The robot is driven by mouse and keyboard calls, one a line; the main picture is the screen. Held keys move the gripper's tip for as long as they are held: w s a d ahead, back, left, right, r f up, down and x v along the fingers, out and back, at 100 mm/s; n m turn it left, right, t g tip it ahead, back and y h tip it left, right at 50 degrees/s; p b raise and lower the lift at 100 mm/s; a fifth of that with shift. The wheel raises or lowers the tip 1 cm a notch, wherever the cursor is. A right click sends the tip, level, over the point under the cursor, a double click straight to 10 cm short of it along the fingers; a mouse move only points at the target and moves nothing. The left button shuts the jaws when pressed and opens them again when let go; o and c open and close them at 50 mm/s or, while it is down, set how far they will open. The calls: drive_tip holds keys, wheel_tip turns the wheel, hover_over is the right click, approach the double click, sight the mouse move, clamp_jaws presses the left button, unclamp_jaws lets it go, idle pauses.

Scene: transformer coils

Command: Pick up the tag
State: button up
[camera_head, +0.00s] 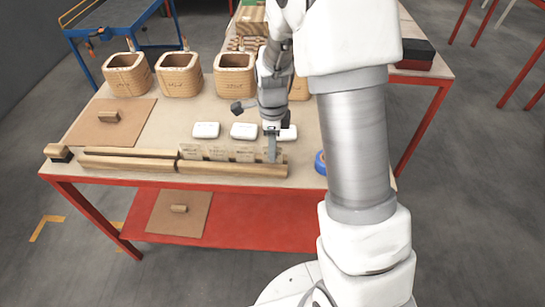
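Several pale tags (217,152) with faint writing stand upright in a row in a slotted wooden holder (225,168) at the table's front edge. My gripper (271,157) points down at the right end of this row. Its grey finger overlaps the rightmost tag area in the picture. Whether it touches a tag, and whether its fingers are open or shut, is too small to tell. The finger hides part of that end of the holder.
Several wooden coils (126,74) stand behind on the table (190,105). White rounded items (206,130) lie behind the holder. A blue tape roll (320,163) is to the right. A brown board (84,121) with a handle lies at left. My arm hides part of the right side.

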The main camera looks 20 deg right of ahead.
drive_tip(key=shift+c, duration=0.3)
clamp_jaws()
drive_tip(key=shift+r, duration=0.15)
